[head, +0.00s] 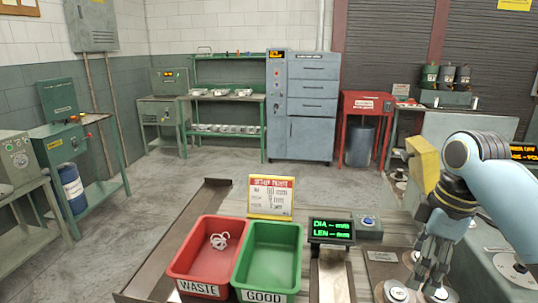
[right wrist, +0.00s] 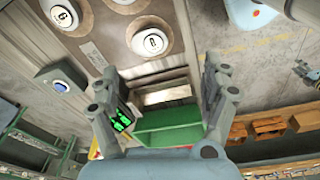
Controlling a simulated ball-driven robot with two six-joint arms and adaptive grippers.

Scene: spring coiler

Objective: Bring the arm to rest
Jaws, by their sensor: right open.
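My right gripper (head: 428,282) points down at the right of the head view, above the bench by the white round knobs. In the right wrist view its two fingers (right wrist: 160,80) stand wide apart with nothing between them. Beyond them show the green bin (right wrist: 168,125) and a dark slot. A small dark shape at the right edge of the wrist view looks like my left gripper (right wrist: 305,73); it is too small to read its jaws. The left arm does not show in the head view.
A red WASTE bin (head: 193,275) holds white coils. A green GOOD bin (head: 270,252) beside it looks empty. A sign (head: 270,197), a display (head: 331,231) and a blue button box (head: 369,227) stand nearby. White knobs (head: 397,292) lie below the gripper. The floor behind is clear.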

